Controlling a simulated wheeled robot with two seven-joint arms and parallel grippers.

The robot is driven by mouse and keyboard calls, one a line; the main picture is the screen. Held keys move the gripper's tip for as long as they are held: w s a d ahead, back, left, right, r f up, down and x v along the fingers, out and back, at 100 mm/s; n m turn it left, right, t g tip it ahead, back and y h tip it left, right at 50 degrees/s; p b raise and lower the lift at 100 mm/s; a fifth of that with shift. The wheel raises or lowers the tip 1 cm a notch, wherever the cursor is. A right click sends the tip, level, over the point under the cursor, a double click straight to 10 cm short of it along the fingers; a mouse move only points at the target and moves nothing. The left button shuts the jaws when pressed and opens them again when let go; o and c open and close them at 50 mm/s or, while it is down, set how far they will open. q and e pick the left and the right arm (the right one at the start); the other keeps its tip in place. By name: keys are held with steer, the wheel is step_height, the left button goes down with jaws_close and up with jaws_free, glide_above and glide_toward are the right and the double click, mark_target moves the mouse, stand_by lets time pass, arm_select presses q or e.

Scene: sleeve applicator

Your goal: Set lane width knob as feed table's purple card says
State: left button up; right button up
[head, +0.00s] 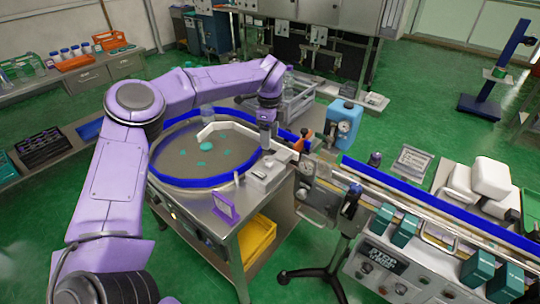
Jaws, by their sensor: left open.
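The round feed table (165,177) has a blue rim and a grey disc with several teal pieces on it. A purple card (224,207) in a small frame stands at its front edge; its writing is too small to read. My left gripper (266,146) points down above the right side of the table, by a small grey box (266,174). It is open, and nothing shows between its fingers. I cannot tell for sure which part is the lane width knob; small fittings, one of them orange (302,144), sit just right of the gripper. My right gripper is out of view.
A conveyor with a blue rail (440,207) runs off to the right, with teal boxes (404,230) along its front. A blue unit with a gauge (343,122) stands behind. A yellow bin (258,240) sits under the table. Green floor is clear at front left.

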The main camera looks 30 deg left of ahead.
mark_target(270, 159)
arm_select(q)
step_height(270, 159, down, 8)
steer(key=p, duration=0.2)
steer(key=shift+f+p, duration=0.1)
steer(key=shift+p, duration=0.25)
steer(key=shift+f, duration=0.45)
steer(key=c, duration=1.1)
steer(key=shift+o, duration=0.2)
